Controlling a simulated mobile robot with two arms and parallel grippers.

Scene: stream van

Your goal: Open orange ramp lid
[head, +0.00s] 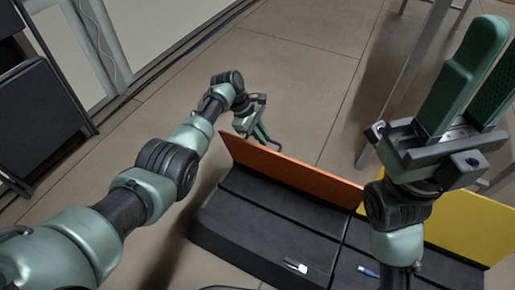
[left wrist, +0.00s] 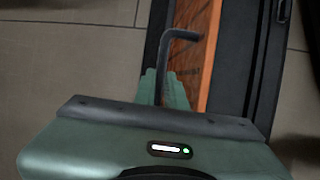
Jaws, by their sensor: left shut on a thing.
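The orange ramp lid (head: 290,172) stands raised along the far edge of the black ramp box (head: 255,220) in the head view. In the left wrist view the lid (left wrist: 197,62) shows at a steep angle, with a dark bent handle (left wrist: 181,34) beside it. My left gripper (head: 263,136) is at the lid's far left side, shut on the handle; its fingers also show in the left wrist view (left wrist: 168,92). The exact grip is partly hidden. My right gripper (head: 499,52) is raised at the right, open and empty, its fingers apart.
A yellow lid (head: 470,227) stands at the right of the box. A small white-and-black item (head: 296,266) and a blue-handled one (head: 368,271) lie on the box. A metal-legged table (head: 392,90) stands behind. A black folding chair (head: 40,110) is at left. Floor beyond the lid is clear.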

